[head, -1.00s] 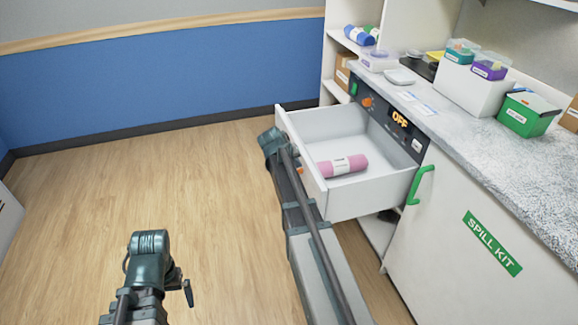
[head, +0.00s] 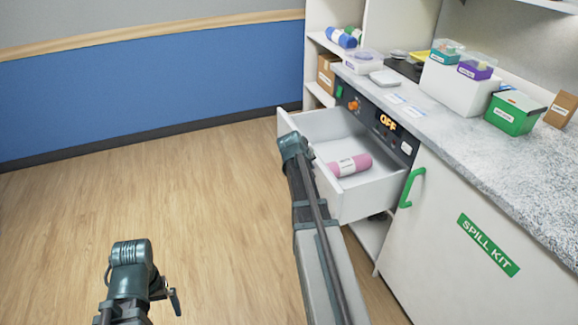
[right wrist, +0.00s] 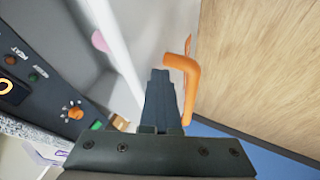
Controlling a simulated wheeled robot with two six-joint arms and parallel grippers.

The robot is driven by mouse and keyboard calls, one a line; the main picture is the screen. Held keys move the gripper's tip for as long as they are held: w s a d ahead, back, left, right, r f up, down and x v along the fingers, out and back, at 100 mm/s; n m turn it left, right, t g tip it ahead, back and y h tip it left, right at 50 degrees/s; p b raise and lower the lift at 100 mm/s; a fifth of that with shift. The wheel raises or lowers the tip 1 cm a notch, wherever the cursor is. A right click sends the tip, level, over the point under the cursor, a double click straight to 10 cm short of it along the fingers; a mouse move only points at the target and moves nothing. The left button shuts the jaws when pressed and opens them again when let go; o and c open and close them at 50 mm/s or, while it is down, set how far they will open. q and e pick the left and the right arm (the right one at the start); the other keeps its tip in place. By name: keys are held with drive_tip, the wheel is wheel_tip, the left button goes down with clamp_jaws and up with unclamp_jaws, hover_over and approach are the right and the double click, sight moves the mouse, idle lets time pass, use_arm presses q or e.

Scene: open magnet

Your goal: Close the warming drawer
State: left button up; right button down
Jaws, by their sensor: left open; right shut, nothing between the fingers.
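The warming drawer (head: 375,195) stands partly open from the counter unit, its white front facing left. A pink roll (head: 350,165) with a white label lies inside. My right arm reaches along the drawer front in the head view, and its fingers are hidden there. In the right wrist view my right gripper (right wrist: 160,98) is shut and empty, close against the drawer front (right wrist: 130,60) beside the orange handle (right wrist: 193,85). I cannot tell whether it touches the handle. My left gripper (head: 172,298) is open and empty over the floor at lower left, away from the drawer.
A control panel with a lit OFF display (head: 388,122) sits beside the drawer opening. Right of it is a SPILL KIT cabinet door (head: 455,235) with a green handle (head: 410,187). Boxes stand on the speckled counter (head: 450,135). The wooden floor (head: 200,190) at left is clear.

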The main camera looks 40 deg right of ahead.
use_arm(q)
drive_tip(key=shift+w, duration=0.2)
use_arm(e)
drive_tip(key=s+d, duration=0.3)
drive_tip(key=d, duration=1)
drive_tip(key=s+d, duration=0.3)
drive_tip(key=d, duration=1.1)
drive_tip(key=shift+s+d, duration=0.2)
drive_tip(key=shift+s, duration=0.1)
use_arm(q)
drive_tip(key=shift+a, duration=0.1)
use_arm(e)
drive_tip(key=shift+d+r, duration=0.1)
drive_tip(key=shift+d, duration=0.05)
use_arm(q)
wheel_tip(320, 180, up, 8)
drive_tip(key=p, duration=0.8)
drive_tip(key=shift+w+a, duration=0.15)
drive_tip(key=shift+w, duration=0.1)
use_arm(e)
drive_tip(key=s+a+r, duration=0.1)
drive_tip(key=a+r, duration=0.6)
drive_tip(key=a, duration=0.3)
drive_tip(key=shift+s+r, duration=0.25)
drive_tip(key=shift+r, duration=0.15)
